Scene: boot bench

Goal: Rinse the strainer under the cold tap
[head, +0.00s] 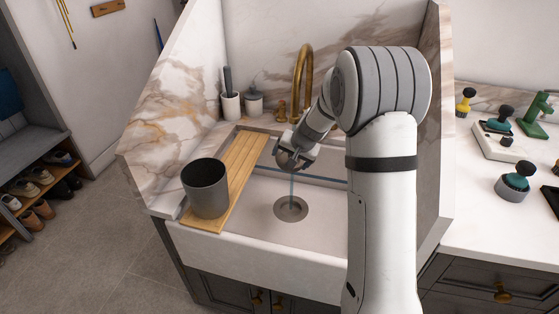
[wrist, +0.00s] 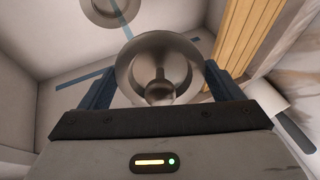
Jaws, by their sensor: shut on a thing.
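The strainer (wrist: 181,62) is a round metal cup with a knob in its middle, seen in the wrist view between my gripper's two blue fingers. In the head view my gripper (head: 297,153) holds the strainer (head: 288,161) above the rear part of the white sink (head: 255,209), clear of its floor. The brass tap (head: 303,75) arches up behind my gripper; its spout end is partly hidden by my arm. Brass handles (head: 281,108) stand at its base; I cannot tell which is cold. The drain (head: 291,208) lies in front of and below the strainer.
Thin blue lines (head: 318,179) show in the sink; I cannot tell whether any is water. A wooden board (head: 243,163) spans the sink's left side, with a dark grey bin (head: 206,188) on it. A white pot with a brush (head: 230,104) and a lidded jar (head: 253,101) stand behind.

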